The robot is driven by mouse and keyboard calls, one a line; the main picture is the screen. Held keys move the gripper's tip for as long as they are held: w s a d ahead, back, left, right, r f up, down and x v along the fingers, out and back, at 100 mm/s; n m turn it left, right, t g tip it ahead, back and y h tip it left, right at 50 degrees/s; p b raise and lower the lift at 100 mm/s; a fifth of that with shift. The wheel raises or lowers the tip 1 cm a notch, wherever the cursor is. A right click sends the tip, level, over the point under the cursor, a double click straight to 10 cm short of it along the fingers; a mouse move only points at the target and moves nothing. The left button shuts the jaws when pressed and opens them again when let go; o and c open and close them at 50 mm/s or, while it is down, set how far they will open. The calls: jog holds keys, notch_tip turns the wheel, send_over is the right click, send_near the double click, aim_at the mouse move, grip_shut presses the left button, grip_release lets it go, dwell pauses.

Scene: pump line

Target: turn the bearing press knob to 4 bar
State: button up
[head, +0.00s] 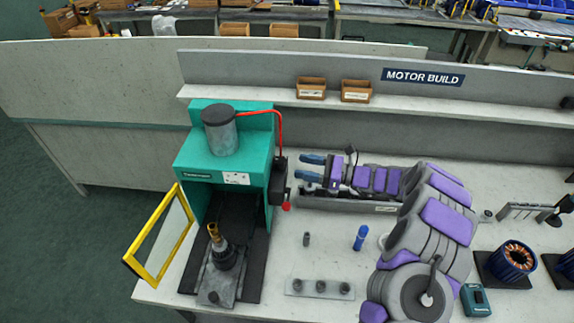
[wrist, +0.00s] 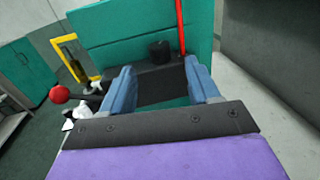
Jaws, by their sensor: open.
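The bearing press (head: 195,165) is a green housing with a grey cylinder on top, standing at the left of the bench. A dark box is fixed to its right side. A short black knob (wrist: 159,49) shows on this dark unit in the wrist view, just beyond my fingertips. Its scale and setting cannot be read. My gripper (head: 311,167) is open and empty, with blue fingers pointing left at the press's right side. In the wrist view the fingers (wrist: 159,68) are apart, with the knob ahead between them and not touched.
A red-ended lever (head: 286,206) sticks out below the dark box; its red ball (wrist: 60,94) shows at left in the wrist view. A red hose (head: 280,125) runs down to the box. The yellow-framed door (head: 160,235) stands open. A blue bottle (head: 361,238) stands below my arm.

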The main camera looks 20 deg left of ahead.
aim_at(286, 167)
jog(key=a, duration=0.6)
jog(key=shift+s+a+b, duration=0.2)
jog(key=shift+s+b, duration=0.05)
jog(key=shift+b, duration=0.15)
jog(key=shift+d, duration=0.1)
jog(key=shift+d, duration=0.1)
jog(key=shift+c, duration=0.7)
jog(key=c, duration=0.9)
